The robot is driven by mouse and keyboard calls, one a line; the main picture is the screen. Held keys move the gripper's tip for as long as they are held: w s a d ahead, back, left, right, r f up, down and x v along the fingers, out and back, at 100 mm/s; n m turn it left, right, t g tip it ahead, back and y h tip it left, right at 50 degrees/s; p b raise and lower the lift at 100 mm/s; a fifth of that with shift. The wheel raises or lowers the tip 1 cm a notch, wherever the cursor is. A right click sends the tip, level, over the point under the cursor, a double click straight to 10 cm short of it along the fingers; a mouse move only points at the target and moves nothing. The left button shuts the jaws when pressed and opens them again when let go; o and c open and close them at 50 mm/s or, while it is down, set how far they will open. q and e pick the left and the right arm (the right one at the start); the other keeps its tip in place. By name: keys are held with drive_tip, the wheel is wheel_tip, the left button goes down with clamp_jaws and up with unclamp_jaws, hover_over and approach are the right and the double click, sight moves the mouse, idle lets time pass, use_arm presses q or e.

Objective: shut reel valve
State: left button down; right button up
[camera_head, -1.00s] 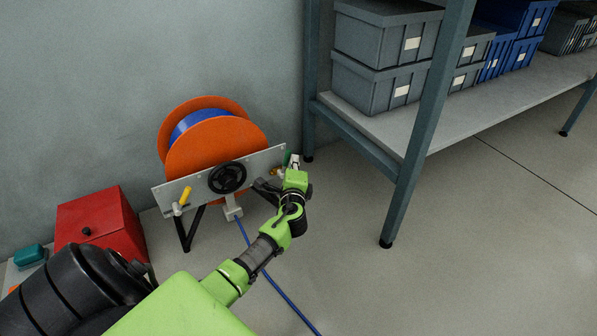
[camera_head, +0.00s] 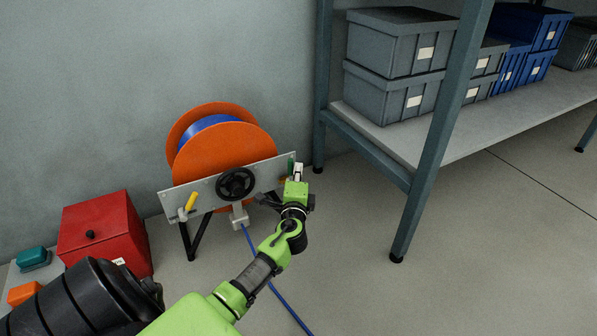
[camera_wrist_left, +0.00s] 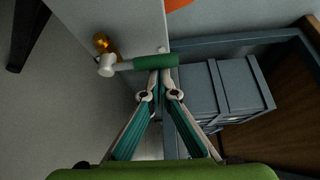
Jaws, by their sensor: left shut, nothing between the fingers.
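The hose reel (camera_head: 222,152) has orange discs and blue hose, and stands by the wall on black legs. Its grey metal plate (camera_head: 208,192) carries a black handwheel (camera_head: 236,184), a yellow-handled lever (camera_head: 190,201) at the left and a green-handled lever (camera_head: 291,166) at the right end. My left gripper (camera_head: 299,168) is shut and empty beside the green handle. In the left wrist view the green handle (camera_wrist_left: 155,62) lies across the fingertips (camera_wrist_left: 159,82), very close; contact is unclear. A white elbow and brass fitting (camera_wrist_left: 104,42) sit at its left end. My right gripper is not in view.
A shelf rack (camera_head: 432,150) with grey bins (camera_head: 398,45) and blue bins (camera_head: 535,30) stands close to the right of the reel. A red box (camera_head: 105,235) is at the left. A blue hose (camera_head: 290,306) runs over the floor, which is open at the right.

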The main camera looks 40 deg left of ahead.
use_arm(q)
drive_tip(key=shift+s+a, duration=0.1)
drive_tip(key=shift+a, duration=0.05)
drive_tip(key=v, duration=1.2)
